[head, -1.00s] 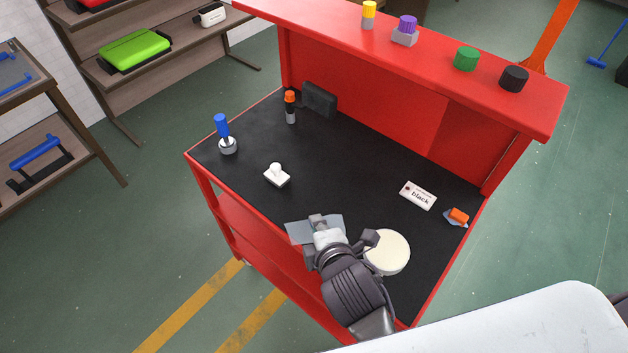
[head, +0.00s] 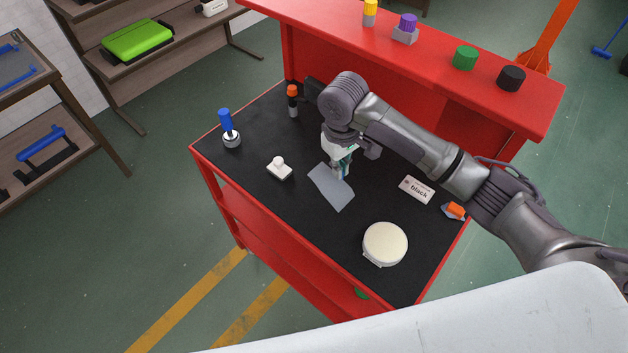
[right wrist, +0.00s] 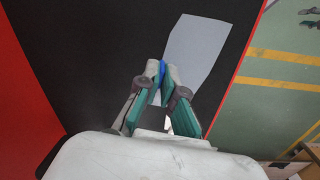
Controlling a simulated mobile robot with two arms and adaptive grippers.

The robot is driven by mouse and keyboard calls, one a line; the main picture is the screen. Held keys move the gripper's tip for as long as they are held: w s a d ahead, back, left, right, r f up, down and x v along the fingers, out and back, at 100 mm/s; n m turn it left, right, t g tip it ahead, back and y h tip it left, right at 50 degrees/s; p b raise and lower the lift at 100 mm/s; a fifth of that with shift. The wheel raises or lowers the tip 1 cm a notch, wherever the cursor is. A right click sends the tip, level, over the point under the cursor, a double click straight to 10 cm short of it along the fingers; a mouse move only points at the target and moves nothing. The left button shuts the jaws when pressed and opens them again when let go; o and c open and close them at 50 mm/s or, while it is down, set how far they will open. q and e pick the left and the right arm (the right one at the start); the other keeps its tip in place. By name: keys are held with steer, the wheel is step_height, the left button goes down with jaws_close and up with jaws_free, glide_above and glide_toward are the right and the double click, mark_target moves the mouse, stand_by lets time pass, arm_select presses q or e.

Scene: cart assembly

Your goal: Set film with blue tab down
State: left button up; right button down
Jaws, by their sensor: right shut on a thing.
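The film, a thin grey sheet (head: 331,187), is over the middle of the cart's black top (head: 262,212). I cannot tell whether it touches the top. My right gripper (head: 341,172) is at the film's far edge, pointing down. In the right wrist view, my right gripper (right wrist: 164,68) is shut on the blue tab (right wrist: 161,72), and the film (right wrist: 196,48) extends away from the fingertips. Most of the tab is hidden between the fingers. My left gripper is not in view.
A white-handled stamp (head: 279,169) is left of the film. A round cream-topped tub (head: 385,244) is in front to the right. A "black" label (head: 416,189) and an orange-handled scraper (head: 454,210) lie at right. A blue-handled tool (head: 228,130) and orange-topped marker (head: 292,100) stand at back left.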

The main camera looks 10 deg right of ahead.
steer(key=f, duration=0.1)
steer(key=d+f+m+p, duration=0.1)
steer(key=d+f+m, duration=0.1)
steer(key=shift+w+y, duration=0.25)
steer(key=shift+y, duration=0.05)
steer(key=shift+f+p, duration=0.5)
steer(key=shift+f, duration=1.75)
steer(key=c, duration=1.3)
jaws_free()
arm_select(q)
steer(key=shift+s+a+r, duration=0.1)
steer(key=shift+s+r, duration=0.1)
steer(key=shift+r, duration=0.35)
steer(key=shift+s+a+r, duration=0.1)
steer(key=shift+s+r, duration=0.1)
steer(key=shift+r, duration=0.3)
arm_select(e)
steer(key=shift+r, duration=0.1)
arm_select(q)
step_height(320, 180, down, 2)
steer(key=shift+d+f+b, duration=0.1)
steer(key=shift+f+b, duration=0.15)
steer(key=shift+b, duration=1)
arm_select(e)
step_height(320, 180, up, 12)
steer(key=shift+f, duration=0.1)
